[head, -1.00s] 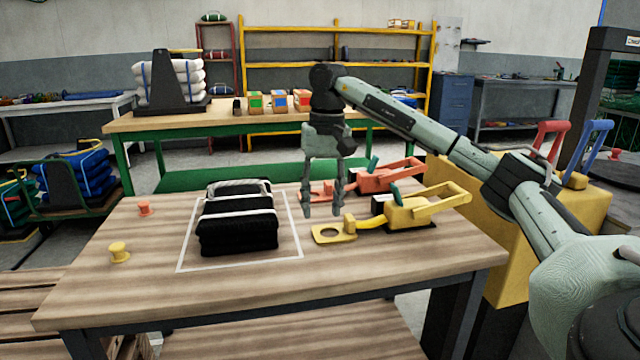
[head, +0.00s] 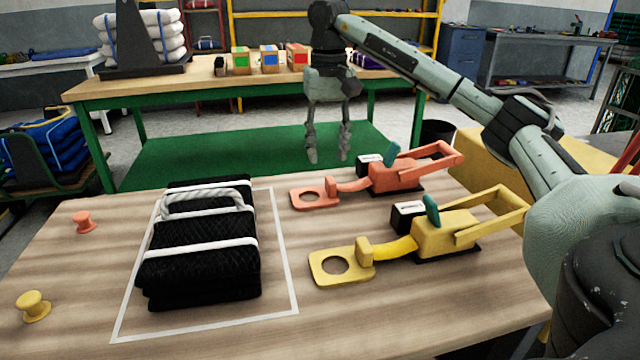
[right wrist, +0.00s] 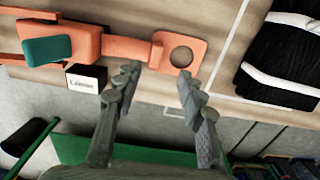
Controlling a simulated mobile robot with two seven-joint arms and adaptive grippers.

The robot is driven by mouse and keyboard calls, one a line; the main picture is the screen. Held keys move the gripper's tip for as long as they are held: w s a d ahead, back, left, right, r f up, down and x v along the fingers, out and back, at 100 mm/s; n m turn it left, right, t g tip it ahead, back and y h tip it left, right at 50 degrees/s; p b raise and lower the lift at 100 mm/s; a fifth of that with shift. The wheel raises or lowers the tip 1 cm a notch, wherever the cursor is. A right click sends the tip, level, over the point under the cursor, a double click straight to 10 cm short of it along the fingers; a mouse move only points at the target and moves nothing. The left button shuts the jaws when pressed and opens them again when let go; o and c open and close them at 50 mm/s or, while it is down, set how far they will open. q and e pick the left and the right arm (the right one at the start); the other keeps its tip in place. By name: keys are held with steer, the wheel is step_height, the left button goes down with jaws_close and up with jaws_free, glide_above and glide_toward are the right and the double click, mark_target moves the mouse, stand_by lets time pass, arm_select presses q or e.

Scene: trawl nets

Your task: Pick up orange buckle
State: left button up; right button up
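The orange buckle (head: 316,198) is a flat plate with a round hole, lying on the wooden table at the end of a strap from an orange ratchet (head: 400,174). My right gripper (head: 328,158) is open and empty, pointing down above and just beyond the table's far edge, near the buckle. In the right wrist view the buckle (right wrist: 174,70) shows ahead of and between the spread fingers (right wrist: 155,84), apart from them. My left gripper is not in view.
A yellow ratchet (head: 445,236) with a yellow buckle (head: 314,272) lies nearer. A black net bundle (head: 205,262) with white straps sits inside a white outline to the left. Orange (head: 84,222) and yellow (head: 33,306) spools stand at the table's left.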

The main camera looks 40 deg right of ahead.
mark_target(331, 180)
steer(key=f, duration=0.7)
steer(key=shift+s+d+f, duration=0.25)
steer(key=shift+f, duration=0.1)
jaws_close()
